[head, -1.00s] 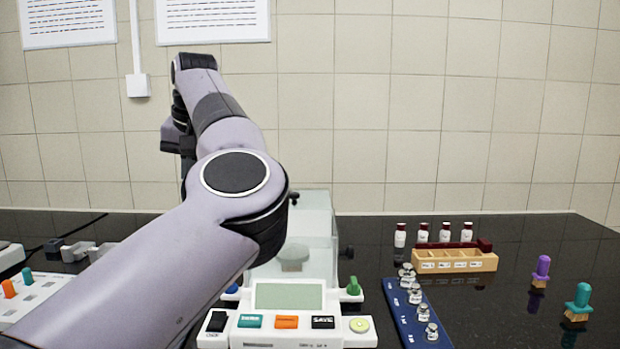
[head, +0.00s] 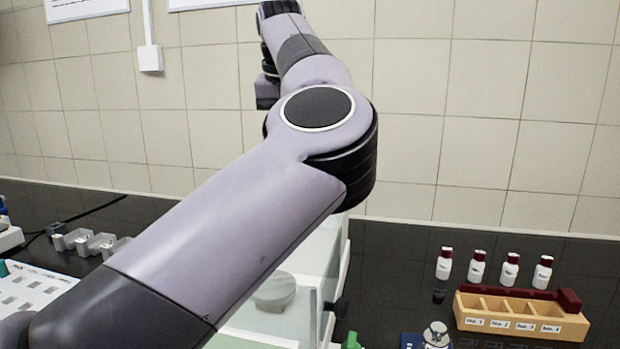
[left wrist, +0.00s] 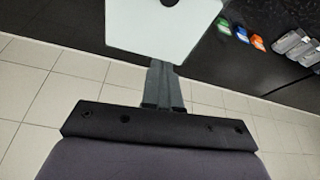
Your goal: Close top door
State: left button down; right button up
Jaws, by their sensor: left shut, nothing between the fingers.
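The balance's clear glass chamber (head: 322,262) stands at lower middle in the head view, with a round pale pan (head: 275,291) inside. My left arm crosses in front and hides much of it, including its upper left part, so I cannot tell how the top door stands. In the left wrist view my left gripper (left wrist: 166,66) is shut and empty, its fingers together. A pale flat panel (left wrist: 150,35) lies at the fingertips; I cannot tell whether it is the door or whether they touch. The left fingers are hidden in the head view. My right gripper is not in view.
A wooden rack (head: 520,317) and several red-capped bottles (head: 477,267) stand on the dark counter at right. A small metal weight (head: 436,335) is at the lower edge. Grey holders (head: 90,242) lie at left. A tiled wall (head: 480,130) closes the back.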

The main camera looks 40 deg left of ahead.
pick_arm(q)
jog(key=x, duration=0.9)
jog(key=shift+a+f, duration=0.1)
jog(key=shift+f, duration=0.4)
jog(key=shift+s+d+f+b, duration=0.1)
jog(key=shift+s+d+b, duration=0.1)
jog(key=shift+s+d, duration=0.5)
jog(key=shift+s+d+f+b, duration=0.15)
jog(key=shift+s+d, duration=0.3)
jog(key=shift+s, duration=0.35)
jog(key=shift+s, duration=0.1)
